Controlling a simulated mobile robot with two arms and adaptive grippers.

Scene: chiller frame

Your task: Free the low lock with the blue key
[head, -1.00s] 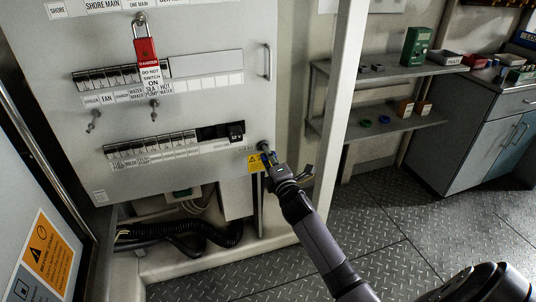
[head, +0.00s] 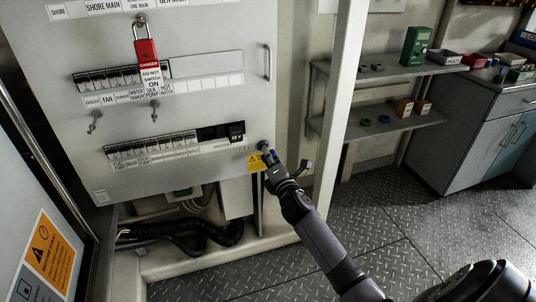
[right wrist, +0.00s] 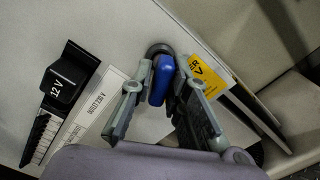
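The low lock (head: 263,146) is a round dark cylinder at the lower right corner of the grey panel. It also shows in the right wrist view (right wrist: 159,50). The blue key (right wrist: 162,79) stands at the lock, its blue head pointing out toward my gripper. In the head view the key (head: 273,156) is small and partly hidden. My right gripper (right wrist: 164,98) has one finger on each side of the key head, with narrow gaps seeming to show, so it looks open around it. Whether a finger touches the key is hard to tell. My left gripper is out of view.
A red padlock (head: 146,50) with a danger tag hangs higher on the panel (head: 200,100). A yellow label (head: 256,162) sits just below the low lock. A white post (head: 337,110) stands to the right, with shelves (head: 400,123) behind. Black hoses (head: 200,238) run below the panel.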

